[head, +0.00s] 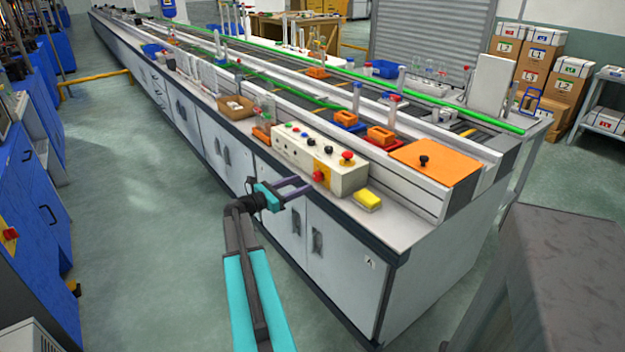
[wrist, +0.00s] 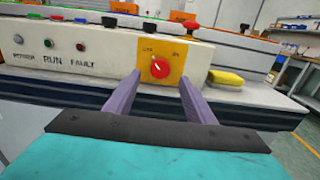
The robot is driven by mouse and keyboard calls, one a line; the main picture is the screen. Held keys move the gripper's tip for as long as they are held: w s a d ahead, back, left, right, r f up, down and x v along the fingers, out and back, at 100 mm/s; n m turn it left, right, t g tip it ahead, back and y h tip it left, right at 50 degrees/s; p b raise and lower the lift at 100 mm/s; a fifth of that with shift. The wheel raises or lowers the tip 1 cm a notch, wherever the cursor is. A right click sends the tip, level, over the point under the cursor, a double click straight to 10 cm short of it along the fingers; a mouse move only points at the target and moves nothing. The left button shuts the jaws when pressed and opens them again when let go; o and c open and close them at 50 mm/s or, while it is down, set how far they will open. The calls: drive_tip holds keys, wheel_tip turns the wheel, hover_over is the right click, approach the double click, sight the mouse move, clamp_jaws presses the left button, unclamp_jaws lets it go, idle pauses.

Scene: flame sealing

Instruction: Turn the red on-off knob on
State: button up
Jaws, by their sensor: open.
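The red on-off knob (head: 319,176) sits on a yellow plate on the front of a cream control box (head: 287,152). In the wrist view the knob (wrist: 160,69) shows a pale mark pointing up and left, toward the left-hand label on the yellow plate (wrist: 146,50). My gripper (head: 307,184) is open and empty in front of the box. In the wrist view its two purple fingers (wrist: 160,88) point at the box, one on each side below the knob. They look apart from the knob, but the exact gap is hard to tell.
A red mushroom button (head: 347,157) stands on top of the box. A yellow sponge-like block (head: 367,199) lies to its right on the bench ledge. Lamps marked POWER, RUN and FAULT (wrist: 80,47) are left of the knob.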

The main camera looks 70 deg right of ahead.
sight(315, 177)
drive_tip(key=shift+x, duration=3.15)
drive_tip(key=c, duration=1.1)
